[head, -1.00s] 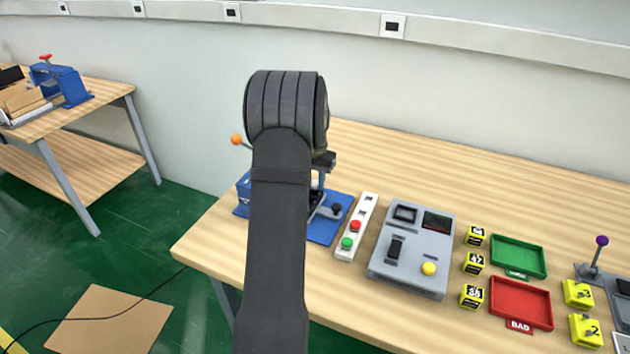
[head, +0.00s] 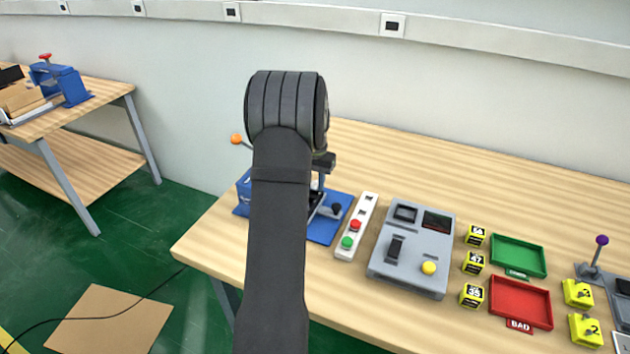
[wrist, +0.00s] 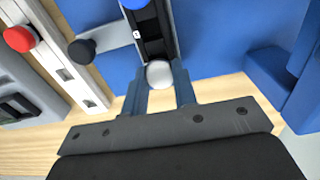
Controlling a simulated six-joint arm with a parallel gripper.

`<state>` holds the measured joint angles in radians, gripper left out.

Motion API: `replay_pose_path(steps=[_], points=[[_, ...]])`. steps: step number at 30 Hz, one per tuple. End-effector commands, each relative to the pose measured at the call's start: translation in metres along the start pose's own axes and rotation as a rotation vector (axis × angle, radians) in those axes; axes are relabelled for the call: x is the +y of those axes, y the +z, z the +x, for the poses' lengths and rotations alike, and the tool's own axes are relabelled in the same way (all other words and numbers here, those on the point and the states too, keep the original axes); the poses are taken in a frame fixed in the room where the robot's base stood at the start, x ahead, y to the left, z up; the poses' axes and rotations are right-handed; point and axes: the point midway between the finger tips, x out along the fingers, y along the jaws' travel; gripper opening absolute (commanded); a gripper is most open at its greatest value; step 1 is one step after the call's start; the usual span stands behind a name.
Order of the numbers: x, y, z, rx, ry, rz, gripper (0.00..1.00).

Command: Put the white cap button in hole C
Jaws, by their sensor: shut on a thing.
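In the wrist view my gripper (wrist: 158,86) is shut on the round white cap button (wrist: 158,74), with a blue-grey finger on each side. The button is at the near end of a dark slotted strip (wrist: 155,40) on the blue fixture (wrist: 215,35). A small white mark shows on the strip, too small to read, so I cannot tell which hole is C. I cannot tell whether the button touches the strip.
A white strip (head: 367,212) with square holes holds a red button (head: 355,225) and a green button (head: 347,242). A black knob (wrist: 82,50) stands close left of the gripper. A grey device (head: 412,248) is farther right, then yellow blocks and green and red trays.

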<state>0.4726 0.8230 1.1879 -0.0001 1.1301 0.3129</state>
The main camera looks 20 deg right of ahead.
Motion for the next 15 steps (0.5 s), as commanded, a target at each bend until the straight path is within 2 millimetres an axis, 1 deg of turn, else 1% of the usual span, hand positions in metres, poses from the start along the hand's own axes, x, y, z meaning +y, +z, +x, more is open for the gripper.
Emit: replay_pose_path(steps=[15], points=[[0.0001, 0.0002, 0.008, -0.001, 0.0, 0.0, 0.09]])
